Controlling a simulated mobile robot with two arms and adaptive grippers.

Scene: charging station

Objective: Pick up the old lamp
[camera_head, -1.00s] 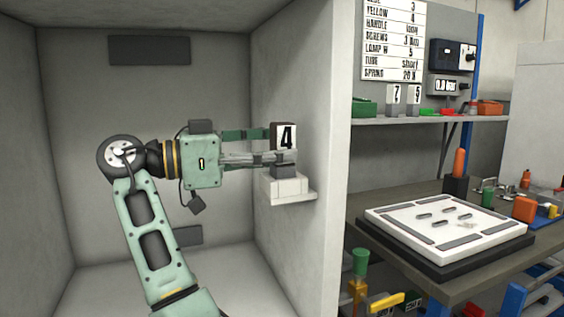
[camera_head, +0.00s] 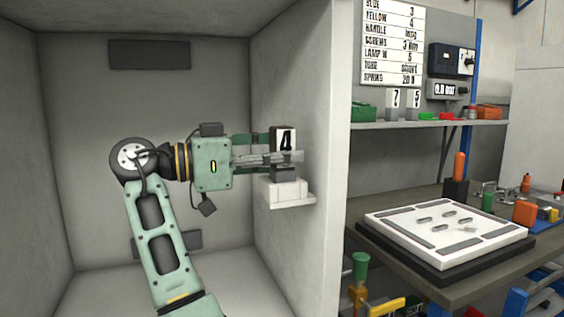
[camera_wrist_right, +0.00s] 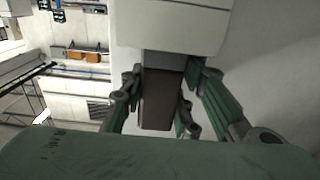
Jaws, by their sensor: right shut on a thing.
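The old lamp is a small dark block with a white face marked 4 (camera_head: 285,140). It stands upright on a white bracket (camera_head: 290,195) on the right wall of the grey booth. My right gripper (camera_head: 284,152) reaches it from the left, with its fingers on either side, shut on it. In the right wrist view the lamp shows as a dark brown block (camera_wrist_right: 157,98) between the green fingers (camera_wrist_right: 165,80), with its grey base against the white bracket (camera_wrist_right: 170,25). The fingers partly hide the lamp's lower part in the head view. My left gripper is not in view.
The booth wall (camera_head: 315,120) stands close to the right of the lamp. Beyond it are a shelf (camera_head: 430,124) with blocks marked 7 and 5, and a workbench with a white board (camera_head: 450,232). The booth's left side is clear.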

